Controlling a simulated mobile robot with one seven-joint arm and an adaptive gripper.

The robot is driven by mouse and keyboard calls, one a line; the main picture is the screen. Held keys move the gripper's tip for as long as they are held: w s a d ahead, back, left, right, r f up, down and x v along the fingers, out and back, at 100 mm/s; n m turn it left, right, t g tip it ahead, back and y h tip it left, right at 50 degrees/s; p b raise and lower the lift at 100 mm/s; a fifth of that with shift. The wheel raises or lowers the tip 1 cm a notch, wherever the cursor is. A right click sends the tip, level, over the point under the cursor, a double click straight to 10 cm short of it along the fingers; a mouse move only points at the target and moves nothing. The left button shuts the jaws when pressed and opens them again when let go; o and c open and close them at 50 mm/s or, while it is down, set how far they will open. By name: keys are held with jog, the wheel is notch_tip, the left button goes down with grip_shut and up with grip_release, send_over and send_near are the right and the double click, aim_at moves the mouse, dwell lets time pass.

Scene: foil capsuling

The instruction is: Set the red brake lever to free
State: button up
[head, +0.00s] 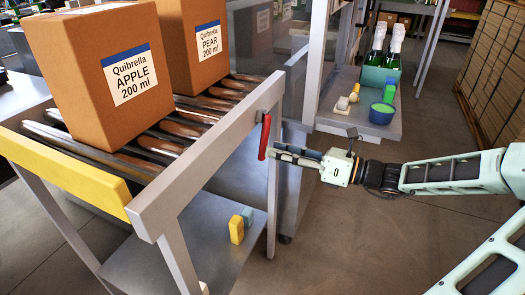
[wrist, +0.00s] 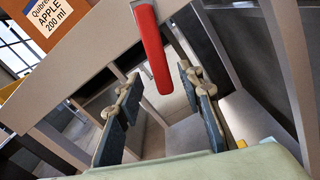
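The red brake lever (head: 264,136) hangs from the side rail of the roller conveyor, close to its right end, pointing down and slightly left. In the wrist view the red lever (wrist: 153,50) comes down from the top, its lower end between and beyond my fingers. My gripper (head: 275,152) is at the lever's lower end in the head view. In the wrist view my gripper (wrist: 160,85) has its two fingers spread wide, with clear gaps on both sides of the lever. No contact with the lever shows.
An apple carton (head: 95,75) and a pear carton (head: 190,40) stand on the rollers. The grey side rail (head: 205,150) and a post are close to my gripper. A lower shelf holds yellow and blue blocks (head: 237,228). A side table with bottles (head: 385,55) stands behind.

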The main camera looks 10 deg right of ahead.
aim_at(262, 147)
jog(key=b+x, duration=0.1)
jog(key=x, duration=0.4)
grip_shut()
dwell(0.3)
